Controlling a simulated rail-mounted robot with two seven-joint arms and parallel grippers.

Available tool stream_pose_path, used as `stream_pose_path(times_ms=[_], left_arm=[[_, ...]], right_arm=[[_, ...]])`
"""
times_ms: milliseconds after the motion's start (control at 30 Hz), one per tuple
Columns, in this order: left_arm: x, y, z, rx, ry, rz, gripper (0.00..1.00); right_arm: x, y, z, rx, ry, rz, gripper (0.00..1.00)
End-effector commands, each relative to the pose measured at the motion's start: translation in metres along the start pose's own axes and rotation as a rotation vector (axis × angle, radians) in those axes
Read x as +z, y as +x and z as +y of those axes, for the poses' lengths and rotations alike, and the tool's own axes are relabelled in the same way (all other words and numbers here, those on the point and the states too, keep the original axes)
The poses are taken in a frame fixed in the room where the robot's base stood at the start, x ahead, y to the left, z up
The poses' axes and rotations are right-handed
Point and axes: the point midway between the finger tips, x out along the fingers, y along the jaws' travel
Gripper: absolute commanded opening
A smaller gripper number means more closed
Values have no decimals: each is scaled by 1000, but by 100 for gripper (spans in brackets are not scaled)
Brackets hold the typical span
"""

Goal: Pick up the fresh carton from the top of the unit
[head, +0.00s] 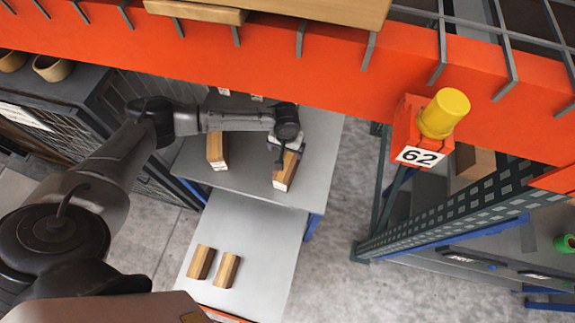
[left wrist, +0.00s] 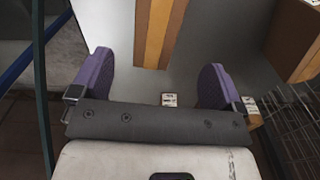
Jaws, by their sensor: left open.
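Two brown wood-toned cartons with pale ends stand on the grey top of the unit (head: 240,178). My left gripper (head: 283,152) is over the right carton (head: 287,172) and partly covers it in the head view. In the left wrist view, my left gripper (left wrist: 155,70) is open, with its purple fingers apart. A striped carton (left wrist: 158,25) shows ahead, between the fingers; I cannot tell whether they touch it. The left carton (head: 217,148) stands apart and also shows at the right of the left wrist view (left wrist: 297,38). My right gripper is not in view.
Two more cartons (head: 201,262) lie on a lower grey surface (head: 250,235). An orange beam (head: 190,45) crosses above the arm. A yellow lamp (head: 444,113) over a "62" sign (head: 420,157) hangs to the right. A dark mesh cabinet (head: 110,95) stands left.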

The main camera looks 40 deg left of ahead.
Motion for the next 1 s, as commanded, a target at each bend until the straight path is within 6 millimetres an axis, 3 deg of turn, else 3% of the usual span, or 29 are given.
stream_pose_path(times_ms=[200,467,800,1000], left_arm=[[0,30,0,0,0,0,94],[0,43,0,0,2,0,94],[-1,83,4,-1,2,0,94],[-1,92,4,0,3,1,94]], right_arm=[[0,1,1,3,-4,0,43],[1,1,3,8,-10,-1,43],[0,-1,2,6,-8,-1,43],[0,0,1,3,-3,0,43]])
